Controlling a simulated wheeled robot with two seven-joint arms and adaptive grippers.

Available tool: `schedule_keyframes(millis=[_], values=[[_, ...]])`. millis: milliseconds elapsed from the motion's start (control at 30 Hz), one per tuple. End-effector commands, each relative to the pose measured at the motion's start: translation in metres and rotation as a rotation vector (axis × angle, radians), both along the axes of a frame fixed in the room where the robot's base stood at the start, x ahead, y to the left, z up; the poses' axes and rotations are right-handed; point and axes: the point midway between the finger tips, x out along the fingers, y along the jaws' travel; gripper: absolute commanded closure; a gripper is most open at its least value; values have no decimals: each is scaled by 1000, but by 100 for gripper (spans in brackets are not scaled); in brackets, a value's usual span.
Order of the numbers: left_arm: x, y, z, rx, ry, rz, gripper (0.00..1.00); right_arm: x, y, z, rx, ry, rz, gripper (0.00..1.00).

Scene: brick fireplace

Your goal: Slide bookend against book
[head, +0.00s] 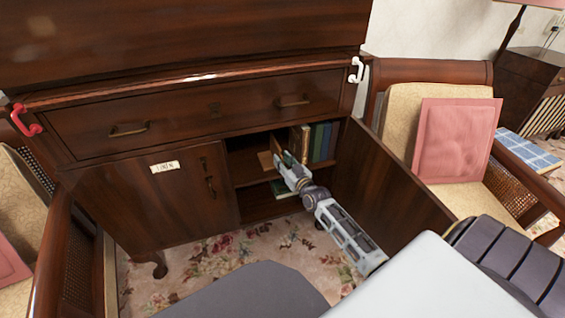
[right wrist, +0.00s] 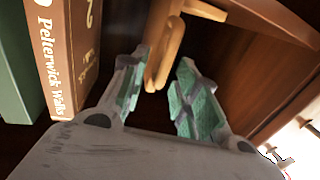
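The wooden bookend (head: 265,161) stands on the upper shelf inside the open cabinet, left of the books. In the right wrist view its light wooden loop handle (right wrist: 168,52) rises between my fingers. The tan book (right wrist: 73,58) lettered "Pelterwick Walks" is left of the handle there, with a dark gap between them; it is the leftmost upright book (head: 301,142) in the head view. My right gripper (head: 287,170) reaches into the cabinet. Its green-padded fingers (right wrist: 160,98) are apart on either side of the handle, with gaps visible. My left gripper is not in view.
Green and blue books (head: 322,142) stand right of the tan book. The open cabinet door (head: 385,185) is close to the right of my arm. A lower shelf (head: 262,205) lies beneath. Armchairs with pink cushions (head: 455,140) flank the cabinet.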

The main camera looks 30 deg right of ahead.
Motion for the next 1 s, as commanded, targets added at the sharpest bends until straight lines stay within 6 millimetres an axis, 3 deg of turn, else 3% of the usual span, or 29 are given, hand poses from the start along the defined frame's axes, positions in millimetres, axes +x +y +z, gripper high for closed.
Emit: schedule_keyframes(millis=[167, 467, 700, 1000], values=[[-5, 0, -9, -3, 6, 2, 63, 5, 0, 0, 0, 0, 0, 70], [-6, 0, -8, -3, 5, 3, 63, 5, 0, 0, 0, 0, 0, 70], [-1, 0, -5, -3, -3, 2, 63, 5, 0, 0, 0, 0, 0, 99], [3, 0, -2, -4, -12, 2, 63, 5, 0, 0, -1, 0, 0, 100]])
